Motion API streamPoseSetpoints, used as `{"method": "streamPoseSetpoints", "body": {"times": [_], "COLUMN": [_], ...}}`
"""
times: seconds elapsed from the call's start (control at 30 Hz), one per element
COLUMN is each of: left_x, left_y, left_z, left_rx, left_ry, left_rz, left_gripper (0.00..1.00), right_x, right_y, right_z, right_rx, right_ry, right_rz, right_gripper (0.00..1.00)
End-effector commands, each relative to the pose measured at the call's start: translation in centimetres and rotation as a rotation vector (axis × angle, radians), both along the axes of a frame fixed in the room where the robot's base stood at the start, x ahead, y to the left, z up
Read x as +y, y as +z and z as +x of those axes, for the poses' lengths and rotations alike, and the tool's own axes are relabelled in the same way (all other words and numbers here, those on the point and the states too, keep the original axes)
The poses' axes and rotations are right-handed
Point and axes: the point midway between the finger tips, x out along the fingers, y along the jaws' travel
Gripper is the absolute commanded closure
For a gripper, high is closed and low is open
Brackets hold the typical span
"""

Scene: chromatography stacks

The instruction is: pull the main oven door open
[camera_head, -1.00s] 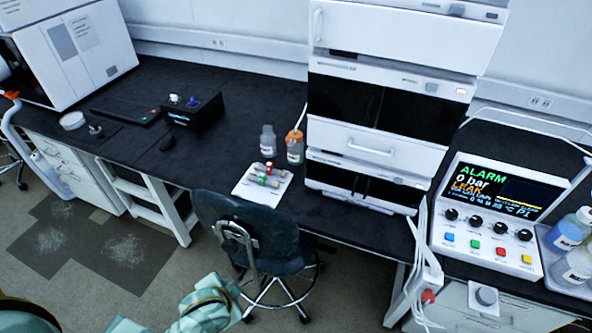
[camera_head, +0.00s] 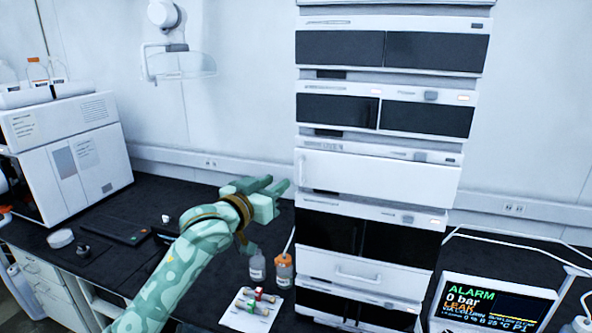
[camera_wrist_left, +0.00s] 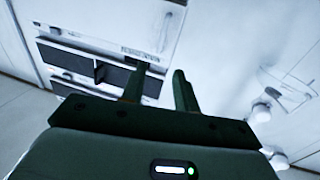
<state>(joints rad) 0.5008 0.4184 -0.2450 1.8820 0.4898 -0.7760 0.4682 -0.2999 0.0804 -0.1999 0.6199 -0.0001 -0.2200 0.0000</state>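The main oven door is a wide white panel (camera_head: 385,182) in the middle of the tall instrument stack, and it looks closed. Its upright handle (camera_head: 303,166) is at the panel's left edge. My left gripper (camera_head: 279,186) is just left of the stack, near the height of the door's lower left part and apart from the handle in the picture. Its two fingers are spread with nothing between them, as the left wrist view (camera_wrist_left: 158,85) also shows. That view has part of the stack's front on the left, tilted. My right gripper is not in view.
Black-fronted modules sit above and below the door, with a white drawer (camera_head: 356,273) lower down. Two bottles, one clear (camera_head: 257,265) and one orange-capped (camera_head: 284,272), stand below my left gripper. An alarm display (camera_head: 487,305) stands at right.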

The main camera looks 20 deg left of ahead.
Motion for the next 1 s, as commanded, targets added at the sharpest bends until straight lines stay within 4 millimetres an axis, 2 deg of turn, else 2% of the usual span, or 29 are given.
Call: {"method": "streamPoseSetpoints", "body": {"times": [0.03,0.2,0.4,0.6,0.87,0.97,1.0], "left_x": [-0.3,-1.3,-2.0,-2.3,-2.3,-2.3,-2.3], "left_y": [0.1,0.1,-0.1,0.0,-0.1,-0.1,-0.1], "left_z": [1.3,5.5,8.7,9.9,9.9,9.9,9.9], "left_rx": [-0.001,0.0,0.001,0.0,0.0,0.0,0.0], "left_ry": [0.001,0.001,0.001,0.001,0.001,0.001,0.001], "left_rz": [-0.001,0.001,0.002,0.003,0.003,0.003,0.003], "left_gripper": [0.7,0.7,0.7,0.7,0.7,0.97,1.0], "right_x": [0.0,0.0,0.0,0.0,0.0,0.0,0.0], "right_y": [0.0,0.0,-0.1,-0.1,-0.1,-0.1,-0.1], "right_z": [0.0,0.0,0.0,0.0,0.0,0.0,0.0], "right_rx": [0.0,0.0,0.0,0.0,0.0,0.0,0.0], "right_ry": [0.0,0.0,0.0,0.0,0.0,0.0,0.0], "right_rz": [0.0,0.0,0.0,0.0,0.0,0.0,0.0], "right_gripper": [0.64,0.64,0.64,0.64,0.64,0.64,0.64]}}
